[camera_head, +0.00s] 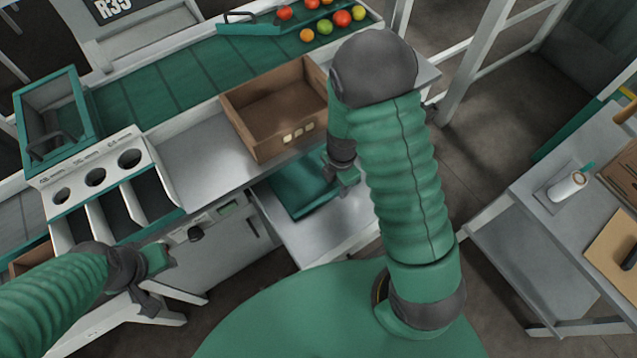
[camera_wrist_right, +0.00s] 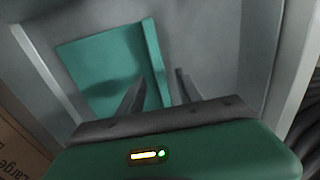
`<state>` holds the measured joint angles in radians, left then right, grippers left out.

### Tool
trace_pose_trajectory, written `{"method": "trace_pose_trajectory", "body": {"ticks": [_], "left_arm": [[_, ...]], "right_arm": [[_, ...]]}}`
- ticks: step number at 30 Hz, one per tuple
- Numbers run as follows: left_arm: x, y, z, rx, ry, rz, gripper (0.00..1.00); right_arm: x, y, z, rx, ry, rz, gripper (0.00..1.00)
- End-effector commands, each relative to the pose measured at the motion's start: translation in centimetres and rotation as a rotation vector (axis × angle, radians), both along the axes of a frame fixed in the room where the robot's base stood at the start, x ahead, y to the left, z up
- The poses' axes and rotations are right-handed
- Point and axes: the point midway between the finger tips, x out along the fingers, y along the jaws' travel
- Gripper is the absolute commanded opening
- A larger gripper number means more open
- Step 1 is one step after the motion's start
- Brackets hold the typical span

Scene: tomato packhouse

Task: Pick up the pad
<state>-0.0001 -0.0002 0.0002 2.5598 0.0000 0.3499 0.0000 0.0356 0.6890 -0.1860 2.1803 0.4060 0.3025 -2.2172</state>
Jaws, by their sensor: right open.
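The pad is a flat teal piece (camera_head: 300,186) lying on a pale lower shelf, partly under the bench edge. In the right wrist view the pad (camera_wrist_right: 98,72) has a raised strip along its right edge. My right gripper (camera_head: 345,184) is open and empty at the pad's right edge. In the wrist view its two fingertips (camera_wrist_right: 156,80) point toward that raised strip, one finger on each side of its line; I cannot tell if they touch it. My left gripper (camera_head: 158,280) is at the lower left beside the bench, away from the pad; its jaw opening is unclear.
A cardboard box (camera_head: 270,136) stands on the bench above the pad. The shelf (camera_head: 340,222) is bare right of the pad. A green conveyor (camera_head: 190,82) runs behind, with tomatoes (camera_head: 325,27) at its end. A side table (camera_head: 548,208) with a cup stands at right.

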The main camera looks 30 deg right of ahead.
Motion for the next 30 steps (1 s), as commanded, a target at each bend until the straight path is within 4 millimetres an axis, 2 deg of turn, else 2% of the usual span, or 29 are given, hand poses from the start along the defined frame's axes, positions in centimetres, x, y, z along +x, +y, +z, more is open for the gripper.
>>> {"method": "trace_pose_trajectory", "body": {"ticks": [1,4,11,14,21,30], "left_arm": [[0.0,0.0,-0.1,0.000,0.000,0.000,0.36],[0.0,0.0,-0.3,0.000,0.000,0.000,0.36],[0.0,0.0,-0.3,0.000,0.001,0.000,0.36],[0.0,0.0,-0.3,0.000,0.001,0.000,0.36],[0.0,0.0,-0.3,0.000,0.000,0.000,0.36],[0.0,0.0,-0.3,0.000,0.000,0.000,0.36]], "right_arm": [[-0.3,0.2,-1.1,0.000,0.005,0.000,0.42],[-0.1,0.2,-2.5,0.000,0.004,0.001,0.42],[0.0,0.2,-2.7,0.000,0.000,0.001,0.42],[0.0,0.2,-2.7,0.000,0.000,0.001,0.31],[0.0,0.2,-2.7,0.000,0.001,0.001,0.00],[0.0,0.2,-2.7,0.000,0.001,0.001,0.00]]}}
